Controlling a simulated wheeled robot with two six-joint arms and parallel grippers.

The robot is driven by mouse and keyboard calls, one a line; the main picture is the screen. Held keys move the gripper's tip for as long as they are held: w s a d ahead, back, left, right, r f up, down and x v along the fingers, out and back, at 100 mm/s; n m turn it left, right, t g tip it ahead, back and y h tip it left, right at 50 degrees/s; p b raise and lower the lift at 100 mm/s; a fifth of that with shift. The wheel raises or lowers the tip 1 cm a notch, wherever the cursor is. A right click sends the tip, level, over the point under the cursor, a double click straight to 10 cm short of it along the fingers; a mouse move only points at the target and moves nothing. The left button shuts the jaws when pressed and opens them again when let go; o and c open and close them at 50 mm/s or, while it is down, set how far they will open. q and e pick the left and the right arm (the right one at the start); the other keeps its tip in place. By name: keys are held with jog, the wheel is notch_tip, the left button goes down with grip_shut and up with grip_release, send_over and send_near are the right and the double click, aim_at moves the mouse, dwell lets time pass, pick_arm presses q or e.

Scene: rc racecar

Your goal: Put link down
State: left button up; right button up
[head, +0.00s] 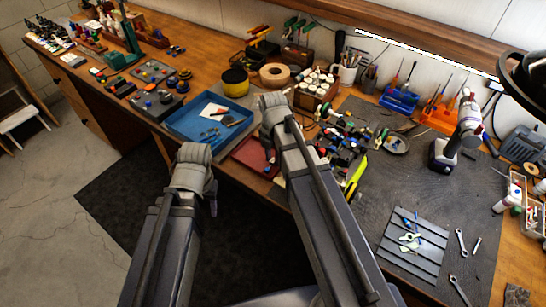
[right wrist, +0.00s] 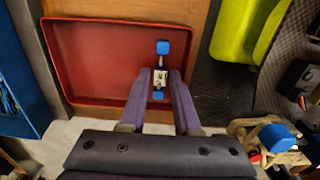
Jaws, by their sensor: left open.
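The link (right wrist: 162,78) is a small piece with blue ends and a silver-white middle. In the right wrist view it sits between the tips of my right gripper (right wrist: 161,76), which look shut on its middle. It is over the right part of the red tray (right wrist: 90,97); its height above the tray floor is unclear. In the head view the red tray (head: 246,152) is partly covered by my right arm, and the link is hidden. My left gripper (head: 213,198) hangs below its wrist, left of the tray and away from the link; its fingers barely show.
A blue tray (head: 183,128) with small parts lies left of the red tray. A yellow-green part (head: 355,178) and several car parts crowd its right side. A grey ribbed mat (head: 400,262) with tools lies further right on the bench.

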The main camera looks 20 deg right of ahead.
aim_at(273, 160)
jog(key=shift+r, duration=0.1)
notch_tip(273, 160, up, 12)
jog(key=p, duration=1.2)
jog(key=s+a+m+h, duration=0.1)
jog(key=s+a+m, duration=1)
jog(key=m, duration=1.1)
jog(key=shift+s+a+r, duration=0.15)
jog(key=shift+s+a, duration=0.25)
jog(key=shift+s, duration=0.4)
